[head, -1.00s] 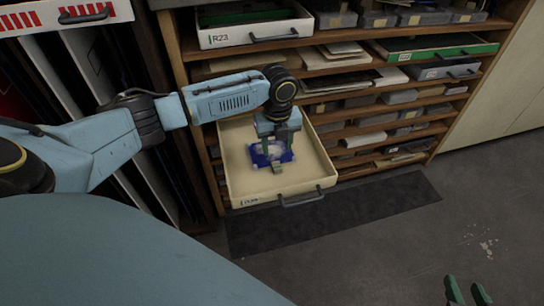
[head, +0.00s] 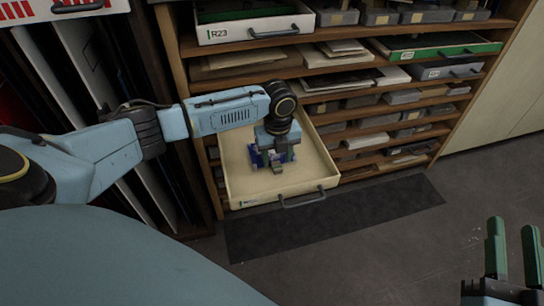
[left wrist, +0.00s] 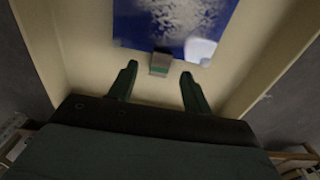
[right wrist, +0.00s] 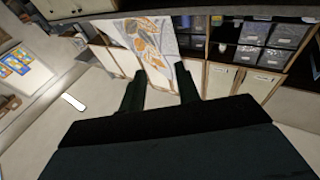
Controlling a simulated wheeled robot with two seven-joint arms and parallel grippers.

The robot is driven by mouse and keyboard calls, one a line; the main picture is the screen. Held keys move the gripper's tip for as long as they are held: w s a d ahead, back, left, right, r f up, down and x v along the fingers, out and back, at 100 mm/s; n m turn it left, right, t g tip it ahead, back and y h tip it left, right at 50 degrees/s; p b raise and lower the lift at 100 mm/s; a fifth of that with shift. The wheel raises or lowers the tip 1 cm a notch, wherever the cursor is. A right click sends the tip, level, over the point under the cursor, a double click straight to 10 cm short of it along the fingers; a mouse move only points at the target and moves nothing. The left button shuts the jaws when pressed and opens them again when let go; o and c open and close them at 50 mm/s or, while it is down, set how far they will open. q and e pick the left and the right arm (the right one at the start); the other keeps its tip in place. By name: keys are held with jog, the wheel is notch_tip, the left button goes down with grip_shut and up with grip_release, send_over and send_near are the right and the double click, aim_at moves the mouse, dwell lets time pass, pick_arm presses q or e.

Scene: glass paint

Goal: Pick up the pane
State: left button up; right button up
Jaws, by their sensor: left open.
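The pane is blue with a whitish mottled pattern and lies in the open cream drawer (head: 240,185). In the head view my left gripper hides most of it, and a blue edge of the pane (head: 254,158) shows. In the left wrist view the pane (left wrist: 165,25) fills the top, with a small grey-green block (left wrist: 160,63) at its near edge. My left gripper (left wrist: 158,76) is open, fingers pointing down, with the block between and just beyond its fingertips. My right gripper (head: 512,226) is open and empty, at the lower right, far from the drawer.
The drawer walls rise around the left gripper. Shelves with grey boxes and flat sheets (head: 385,97) stand behind and to the right. A tray marked R23 (head: 255,28) sticks out above. A dark mat (head: 350,215) lies on the floor in front.

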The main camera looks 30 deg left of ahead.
pick_arm(q)
notch_tip(320, 180, down, 2)
jog(key=shift+b, duration=0.55)
jog(key=shift+f, duration=0.2)
pick_arm(e)
jog(key=shift+s+a+r+t+y, duration=0.15)
jog(key=shift+s+r+t, duration=0.1)
jog(key=shift+r+t, duration=0.4)
jog(key=shift+s+d+r+t+y, duration=0.1)
jog(key=shift+s+r+t+y, duration=0.2)
jog(key=shift+r, duration=0.4)
jog(key=shift+s+a+r+t+y, duration=0.1)
jog(key=shift+s+r+t, duration=0.15)
jog(key=shift+r+t, duration=0.45)
pick_arm(q)
grip_shut()
